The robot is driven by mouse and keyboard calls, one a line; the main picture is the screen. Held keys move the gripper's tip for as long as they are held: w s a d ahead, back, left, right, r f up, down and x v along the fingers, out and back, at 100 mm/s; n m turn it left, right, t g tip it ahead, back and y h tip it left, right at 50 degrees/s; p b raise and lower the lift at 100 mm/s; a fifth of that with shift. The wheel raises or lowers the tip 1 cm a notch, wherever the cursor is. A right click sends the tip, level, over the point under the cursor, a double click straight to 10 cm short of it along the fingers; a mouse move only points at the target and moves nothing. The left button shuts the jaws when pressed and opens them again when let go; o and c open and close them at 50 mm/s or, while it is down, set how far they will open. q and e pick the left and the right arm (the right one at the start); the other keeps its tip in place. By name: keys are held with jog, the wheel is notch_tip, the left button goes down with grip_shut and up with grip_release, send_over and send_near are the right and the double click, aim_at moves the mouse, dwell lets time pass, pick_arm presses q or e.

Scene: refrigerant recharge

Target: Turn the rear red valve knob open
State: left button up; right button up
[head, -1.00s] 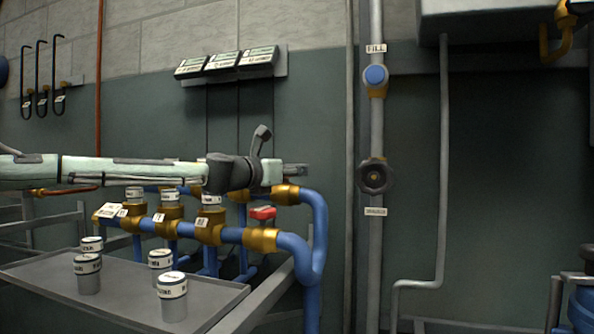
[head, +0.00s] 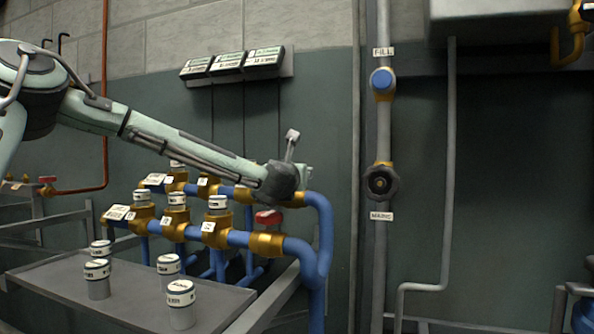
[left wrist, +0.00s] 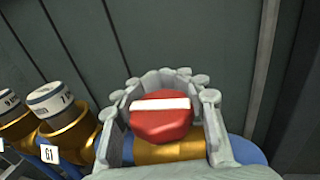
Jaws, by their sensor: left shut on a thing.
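The rear red valve knob (left wrist: 160,122) shows in the left wrist view as a red cap with a white bar across it, above a brass fitting. My left gripper (left wrist: 163,103) is shut on it, with a grey finger on each side. In the head view my left gripper (head: 283,184) is over the right end of the rear blue pipe and hides the rear knob. The front red valve knob (head: 268,217) sits free on the front pipe's brass valve, just below my gripper. My right gripper is not in view.
Blue pipes (head: 322,235) with brass fittings and white-labelled caps run beneath my left arm. A grey tray (head: 130,293) with several loose caps stands in front. A vertical wall pipe (head: 384,135) with a black handwheel (head: 381,182) is to the right.

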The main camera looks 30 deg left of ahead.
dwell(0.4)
pick_arm(q)
jog(key=o, duration=1.3)
jog(key=shift+o, duration=0.2)
jog(key=shift+s, duration=0.1)
jog(key=v, duration=1.2)
jog(key=shift+d, duration=0.1)
